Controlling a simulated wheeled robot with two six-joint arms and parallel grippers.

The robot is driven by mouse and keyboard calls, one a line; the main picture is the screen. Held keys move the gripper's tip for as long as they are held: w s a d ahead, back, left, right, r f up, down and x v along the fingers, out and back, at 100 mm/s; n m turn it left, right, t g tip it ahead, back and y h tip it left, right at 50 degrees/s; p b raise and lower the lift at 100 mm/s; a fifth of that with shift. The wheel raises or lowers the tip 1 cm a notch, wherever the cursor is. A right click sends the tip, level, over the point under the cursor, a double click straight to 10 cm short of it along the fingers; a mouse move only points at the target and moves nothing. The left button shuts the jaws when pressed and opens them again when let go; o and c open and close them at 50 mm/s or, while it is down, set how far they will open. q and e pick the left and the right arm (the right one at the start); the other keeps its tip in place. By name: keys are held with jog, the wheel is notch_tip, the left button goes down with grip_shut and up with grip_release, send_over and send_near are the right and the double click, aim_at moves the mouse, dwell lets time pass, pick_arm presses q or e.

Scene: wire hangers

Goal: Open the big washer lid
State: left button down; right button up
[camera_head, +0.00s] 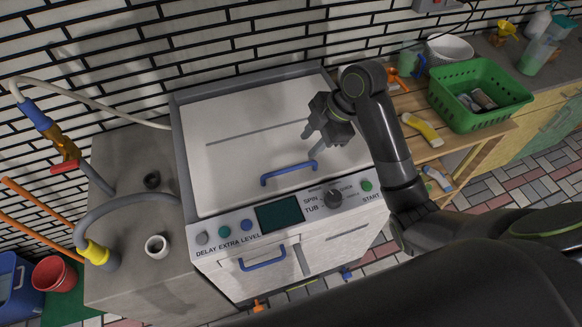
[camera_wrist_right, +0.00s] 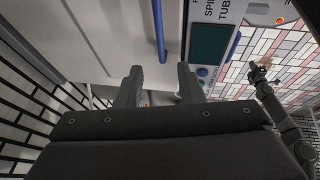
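The washer's big white lid (camera_head: 235,165) lies closed in its grey frame. A blue bar handle (camera_head: 288,173) is on the lid near its front edge; the handle also shows in the right wrist view (camera_wrist_right: 159,30). My right gripper (camera_head: 318,136) is above the lid, behind and a little right of the handle, apart from it. In the right wrist view its two fingers (camera_wrist_right: 159,85) are spread with nothing between them. My left gripper is not in the head view. A dark arm at the right of the wrist view seems mine, its gripper too small to read.
The control panel (camera_head: 278,213) with a dial and buttons runs along the washer's front, above a small front door with a blue handle (camera_head: 262,258). A grey hose (camera_head: 130,201) is at left.

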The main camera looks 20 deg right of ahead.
aim_at(288, 169)
jog(key=p+x, duration=0.1)
jog(key=x, duration=1)
jog(key=shift+a+f+p, duration=0.15)
jog(key=shift+f+p, duration=0.2)
jog(key=shift+p, duration=0.05)
grip_shut()
